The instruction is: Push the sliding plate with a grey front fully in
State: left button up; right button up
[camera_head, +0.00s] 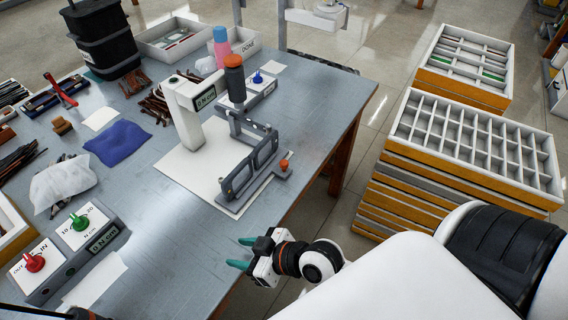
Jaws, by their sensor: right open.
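A bench fixture stands on a white base sheet (187,172) near the table's right edge. It has a white upright housing (190,108) and a grey open-framed front piece (236,184), which I take to be the front of the sliding plate. How far in the plate sits cannot be told from here. A small orange knob (284,164) is at its right end. My right gripper (239,253) has teal fingertips, open and empty, pointing left, in front of the fixture and apart from it. My left gripper is not clearly in view.
A control box (68,254) with red and green knobs is at the table's front left. An orange-topped dark bottle (235,78) stands behind the fixture. A blue cloth (117,143) lies to the left. Stacked compartment trays (475,150) stand on the floor at right.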

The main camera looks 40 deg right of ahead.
aim_at(285, 166)
jog(key=w+r+t, duration=0.1)
jog(key=w+r+t+y, duration=0.1)
jog(key=t, duration=0.1)
jog(key=shift+w+a, duration=0.2)
jog(key=shift+w, duration=0.1)
jog(key=w+d+m+t, duration=0.1)
jog(key=w+d+r+m+t+h, duration=0.1)
jog(key=w+d+m+t+h, duration=0.1)
jog(key=t, duration=0.1)
jog(key=shift+d+r, duration=0.35)
jog(key=d+m+h, duration=0.1)
jog(key=d+h, duration=0.1)
jog(key=d+f+m+t+h, duration=0.1)
jog(key=d+h, duration=0.1)
jog(key=w+d+m+t+h, duration=0.1)
jog(key=d+m+h, duration=0.1)
jog(key=shift+d+f, duration=0.15)
jog(key=shift+d, duration=0.25)
jog(key=d+f+m+h, duration=0.1)
jog(key=d+h, duration=0.1)
jog(key=d+f+m+g+h, duration=0.1)
jog(key=d+h, duration=0.1)
jog(key=s+d+f+m+g+h, duration=0.1)
jog(key=d+h, duration=0.1)
jog(key=d, duration=0.1)
jog(key=shift+d+f+h, duration=0.1)
jog(key=shift+h, duration=0.2)
jog(key=x, duration=1.1)
jog(key=shift+w+d, duration=0.2)
jog(key=shift+w, duration=0.05)
